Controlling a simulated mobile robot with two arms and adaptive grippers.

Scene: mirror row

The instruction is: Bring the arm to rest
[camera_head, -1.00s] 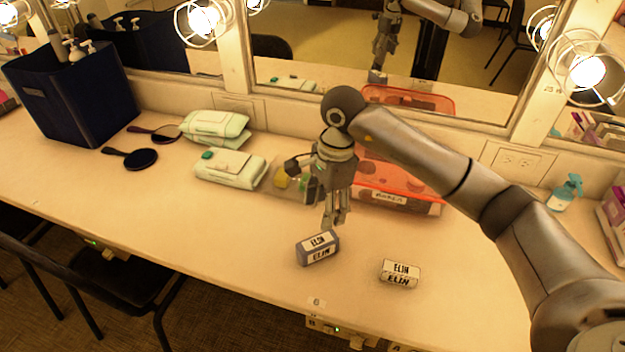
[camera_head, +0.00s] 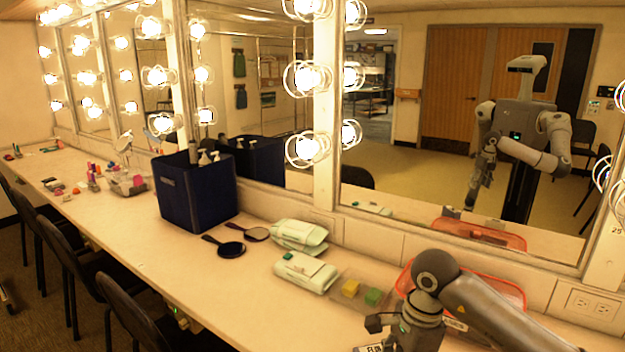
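My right arm comes in from the lower right, and its gripper (camera_head: 408,335) hangs downward over the counter in front of the orange-red bin (camera_head: 508,290). The bottom edge of the view cuts off the fingertips, so I cannot see whether they are open or shut. A labelled block (camera_head: 368,349) shows only as a sliver at the bottom edge beside the gripper. My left gripper is not in view. The mirror (camera_head: 440,110) reflects my body and an arm, too small to read the fingers.
The counter (camera_head: 235,290) holds a navy caddy (camera_head: 198,195), two dark hand mirrors (camera_head: 230,249), pale green wipe packs (camera_head: 305,272) and a clear tray with yellow (camera_head: 350,288) and green (camera_head: 373,297) blocks near the gripper. Black chairs (camera_head: 125,310) line the front edge.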

